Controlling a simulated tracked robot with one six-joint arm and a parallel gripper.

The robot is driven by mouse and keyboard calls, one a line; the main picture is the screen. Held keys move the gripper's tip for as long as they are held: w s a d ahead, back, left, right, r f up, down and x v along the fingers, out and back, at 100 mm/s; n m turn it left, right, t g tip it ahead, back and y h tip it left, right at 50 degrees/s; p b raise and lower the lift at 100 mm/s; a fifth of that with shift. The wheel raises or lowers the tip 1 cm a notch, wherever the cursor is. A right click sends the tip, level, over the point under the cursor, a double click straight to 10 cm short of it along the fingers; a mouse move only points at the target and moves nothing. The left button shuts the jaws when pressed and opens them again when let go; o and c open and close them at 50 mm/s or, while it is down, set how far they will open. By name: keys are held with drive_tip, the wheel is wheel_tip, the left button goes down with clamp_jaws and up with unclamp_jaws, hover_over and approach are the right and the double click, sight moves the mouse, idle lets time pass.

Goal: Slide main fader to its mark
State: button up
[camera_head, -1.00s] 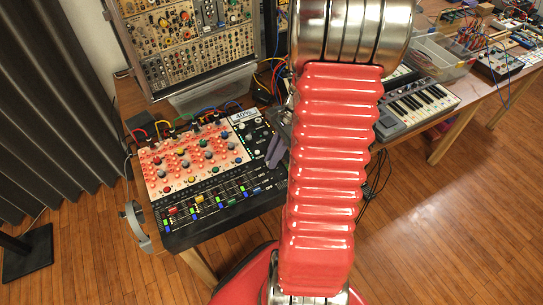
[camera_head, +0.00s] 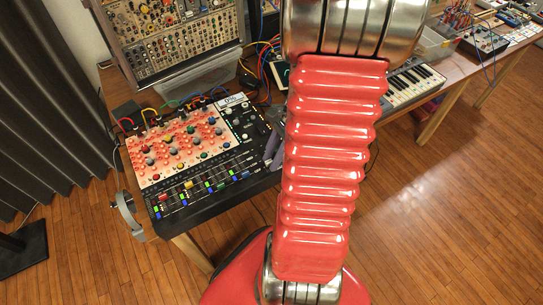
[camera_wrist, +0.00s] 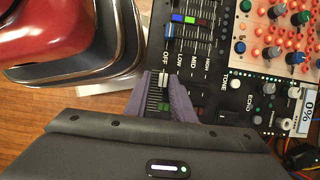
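The mixer (camera_head: 195,205) with its several sliders lies at the table's left front corner in the head view. The main fader has a pale cap (camera_wrist: 163,80) on a dark slot at the mixer's edge in the wrist view. A green mark (camera_wrist: 164,107) shows along that slot, nearer my wrist, apart from the cap. My gripper (camera_wrist: 160,79) has its purple fingertips on either side of the cap, seemingly closed on it. The mixer's small display (camera_wrist: 305,112) reads 0%. In the head view my red arm hides part of the gripper and the fader.
Other faders (camera_wrist: 190,20) and knobs (camera_wrist: 239,47) sit close beside my fingers. A modular synth case (camera_head: 175,45) stands behind the mixer, with patch cables between. A keyboard (camera_head: 412,85) is on the right. The wooden floor in front is clear.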

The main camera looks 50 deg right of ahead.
drive_tip(key=shift+o, duration=0.7)
drive_tip(key=shift+r, duration=0.1)
drive_tip(key=shift+d+r, duration=0.15)
drive_tip(key=shift+r, duration=0.15)
drive_tip(key=v, duration=1.3)
drive_tip(key=shift+f, duration=0.1)
